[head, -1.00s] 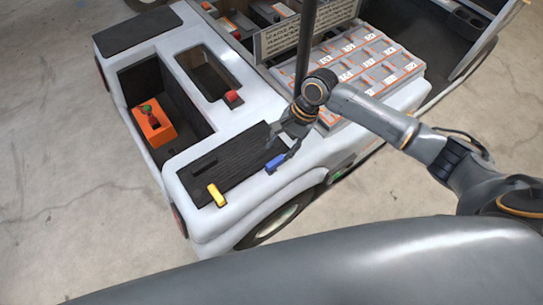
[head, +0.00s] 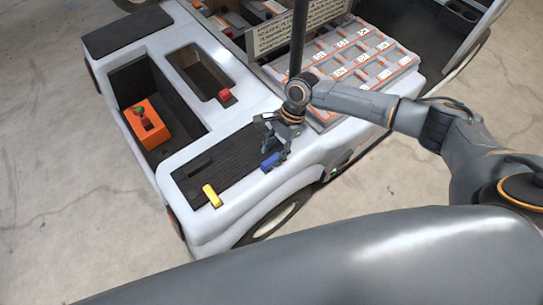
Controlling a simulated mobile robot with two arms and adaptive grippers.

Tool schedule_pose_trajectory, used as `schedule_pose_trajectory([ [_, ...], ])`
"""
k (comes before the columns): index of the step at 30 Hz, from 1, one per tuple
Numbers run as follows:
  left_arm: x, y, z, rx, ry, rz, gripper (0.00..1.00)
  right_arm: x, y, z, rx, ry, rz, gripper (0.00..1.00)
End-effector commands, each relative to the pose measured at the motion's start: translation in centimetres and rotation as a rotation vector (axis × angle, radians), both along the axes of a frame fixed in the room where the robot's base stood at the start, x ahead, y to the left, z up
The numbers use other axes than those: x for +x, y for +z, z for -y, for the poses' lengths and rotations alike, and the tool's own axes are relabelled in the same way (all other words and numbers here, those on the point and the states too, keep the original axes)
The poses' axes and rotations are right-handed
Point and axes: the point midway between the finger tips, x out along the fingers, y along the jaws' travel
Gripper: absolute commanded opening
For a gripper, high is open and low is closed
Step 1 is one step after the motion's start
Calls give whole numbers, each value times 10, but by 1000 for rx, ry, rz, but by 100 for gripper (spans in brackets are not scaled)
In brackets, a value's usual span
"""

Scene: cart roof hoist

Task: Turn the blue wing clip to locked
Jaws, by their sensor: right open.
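The blue wing clip (head: 270,162) sits at the right end of the black panel (head: 225,168) on the white cart body. My right gripper (head: 274,153) is over the clip with its fingers open and pointing down around it. I cannot tell whether the fingers touch the clip. A yellow clip (head: 212,196) sits at the near left edge of the same panel. My left gripper is not in view.
An orange box (head: 146,124) with a red and green knob stands in the cart's left recess. A red block (head: 225,95) sits by another recess. A dark upright post (head: 298,40) rises behind my gripper, beside a battery tray (head: 345,60).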

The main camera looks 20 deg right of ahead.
Motion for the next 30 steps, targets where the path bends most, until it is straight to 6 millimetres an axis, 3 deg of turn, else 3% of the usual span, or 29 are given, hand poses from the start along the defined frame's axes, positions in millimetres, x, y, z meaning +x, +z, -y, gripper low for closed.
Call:
schedule_pose_trajectory([
  [6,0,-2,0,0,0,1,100,-3,-20,-8,0,1,-1,43],
  [16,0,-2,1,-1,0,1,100,-3,-23,-9,0,1,0,43],
  [22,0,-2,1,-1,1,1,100,-3,-22,-9,0,1,0,3],
  [30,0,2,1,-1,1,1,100,-4,-21,-9,0,7,-3,0],
])
